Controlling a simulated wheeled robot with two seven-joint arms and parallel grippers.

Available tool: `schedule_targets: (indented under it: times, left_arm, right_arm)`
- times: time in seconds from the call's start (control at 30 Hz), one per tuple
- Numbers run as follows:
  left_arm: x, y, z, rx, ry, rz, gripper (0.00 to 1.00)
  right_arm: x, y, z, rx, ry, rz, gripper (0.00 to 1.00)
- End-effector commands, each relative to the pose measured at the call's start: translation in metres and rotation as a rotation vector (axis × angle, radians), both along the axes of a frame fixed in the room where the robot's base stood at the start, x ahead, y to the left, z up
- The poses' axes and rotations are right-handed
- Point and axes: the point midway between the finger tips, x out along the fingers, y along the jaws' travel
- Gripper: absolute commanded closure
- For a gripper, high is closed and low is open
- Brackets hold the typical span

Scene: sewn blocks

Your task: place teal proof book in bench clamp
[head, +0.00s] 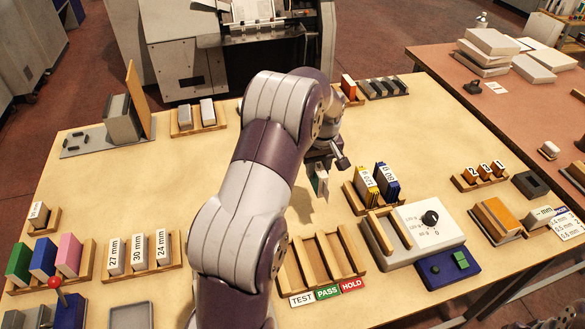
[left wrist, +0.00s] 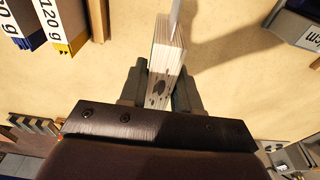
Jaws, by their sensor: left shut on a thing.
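My left gripper (head: 322,168) is over the middle of the table, coming down from my arm. It is shut on the teal proof book (head: 321,184), a thin block with pale pages and a teal side. In the left wrist view the book (left wrist: 166,62) stands out from between the two fingers of the gripper (left wrist: 158,95), its page edges marked with dark spots. It appears held above the tabletop. I cannot tell for sure which fixture is the bench clamp; a grey fixture with a wooden board (head: 139,98) stands at the back left. My right gripper is not in view.
A wooden three-slot tray labelled TEST, PASS, HOLD (head: 283,272) lies in front of the book. A dial unit (head: 425,222), a rack of yellow and blue blocks (head: 357,206) and a blue control box (head: 447,270) stand to its right. The table's left middle is clear.

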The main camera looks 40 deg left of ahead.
Motion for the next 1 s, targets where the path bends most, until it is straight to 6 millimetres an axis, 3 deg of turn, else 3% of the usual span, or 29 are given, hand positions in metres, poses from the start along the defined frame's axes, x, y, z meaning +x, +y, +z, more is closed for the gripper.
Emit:
schedule_targets:
  times: [0.1, 0.3, 0.6, 0.9, 0.93, 1.0]
  left_arm:
    - [0.002, 0.037, -0.016, -0.001, 0.004, 0.005, 1.0]
    - [0.006, 0.073, -0.041, 0.0, 0.0, 0.001, 1.0]
    - [0.007, 0.078, -0.083, -0.001, 0.001, -0.001, 1.0]
    - [0.007, 0.078, -0.088, 0.001, -0.001, -0.001, 1.0]
    - [0.007, 0.078, -0.089, 0.0, 0.0, -0.001, 0.65]
    - [0.007, 0.077, -0.088, 0.0, 0.0, -0.001, 0.43]
  right_arm:
    - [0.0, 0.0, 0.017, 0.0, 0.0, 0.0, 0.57]
    - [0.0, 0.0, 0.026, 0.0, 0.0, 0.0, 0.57]
    - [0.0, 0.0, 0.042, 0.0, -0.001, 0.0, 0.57]
    - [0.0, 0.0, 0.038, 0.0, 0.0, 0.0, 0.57]
    - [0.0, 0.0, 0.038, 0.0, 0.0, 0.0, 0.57]
    - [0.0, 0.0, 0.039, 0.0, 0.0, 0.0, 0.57]
